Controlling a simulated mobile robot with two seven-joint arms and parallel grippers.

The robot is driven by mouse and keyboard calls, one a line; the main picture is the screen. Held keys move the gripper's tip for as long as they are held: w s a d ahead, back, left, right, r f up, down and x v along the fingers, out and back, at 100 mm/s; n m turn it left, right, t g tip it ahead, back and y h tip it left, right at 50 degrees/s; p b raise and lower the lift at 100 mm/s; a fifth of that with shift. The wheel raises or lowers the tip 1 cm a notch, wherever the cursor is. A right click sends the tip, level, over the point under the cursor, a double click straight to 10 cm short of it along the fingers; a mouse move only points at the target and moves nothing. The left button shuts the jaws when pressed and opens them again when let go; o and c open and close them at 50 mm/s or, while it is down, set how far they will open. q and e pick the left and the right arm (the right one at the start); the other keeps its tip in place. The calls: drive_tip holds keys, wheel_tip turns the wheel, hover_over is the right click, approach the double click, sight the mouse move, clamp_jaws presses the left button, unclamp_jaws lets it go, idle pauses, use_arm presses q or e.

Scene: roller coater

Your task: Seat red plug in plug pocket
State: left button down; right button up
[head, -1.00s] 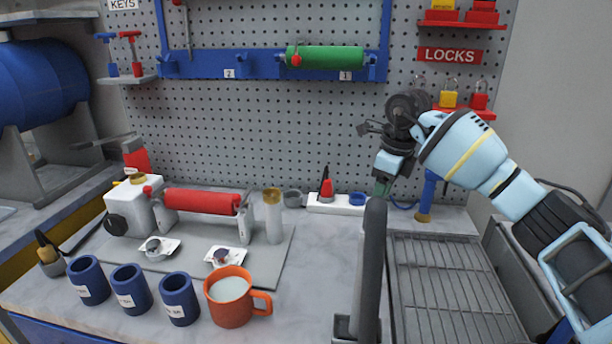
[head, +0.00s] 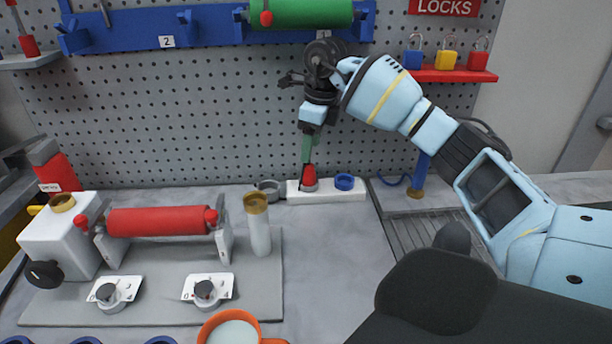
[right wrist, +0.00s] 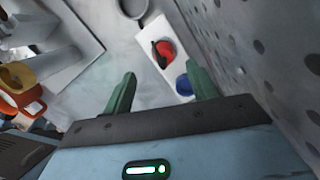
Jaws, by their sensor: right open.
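A red plug (head: 310,178) with a dark upper part stands upright at the left part of a white strip (head: 325,192), at the foot of the pegboard. A blue ring (head: 344,182) is on the same strip, right of the plug. In the right wrist view the plug (right wrist: 163,52) lies beyond the fingers, with the blue ring (right wrist: 184,86) nearer. My right gripper (head: 308,152) hangs just above the plug, fingers pointing down; in the wrist view its green fingers (right wrist: 162,90) are apart with nothing between them. Which part is the pocket I cannot tell. My left gripper is out of view.
A grey ring (head: 268,187) and a beige-topped cylinder (head: 259,225) stand left of the strip. A red roller (head: 160,221) sits on its stand. The pegboard (head: 200,120) rises close behind. An orange mug (head: 240,330) is in front; bare countertop (head: 335,250) lies between.

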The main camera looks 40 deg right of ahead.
sight(309, 165)
drive_tip(key=shift+w+d+f, duration=0.1)
drive_tip(key=shift+w+f, duration=0.1)
drive_tip(key=shift+f, duration=1.05)
drive_tip(key=shift+w+a+f, duration=0.1)
drive_tip(key=shift+w+f, duration=0.05)
drive_tip(key=shift+f, duration=1.05)
drive_tip(key=shift+w+d+f, duration=0.1)
drive_tip(key=shift+w+f, duration=0.1)
drive_tip(key=shift+f, duration=1.05)
drive_tip(key=c, duration=1.1)
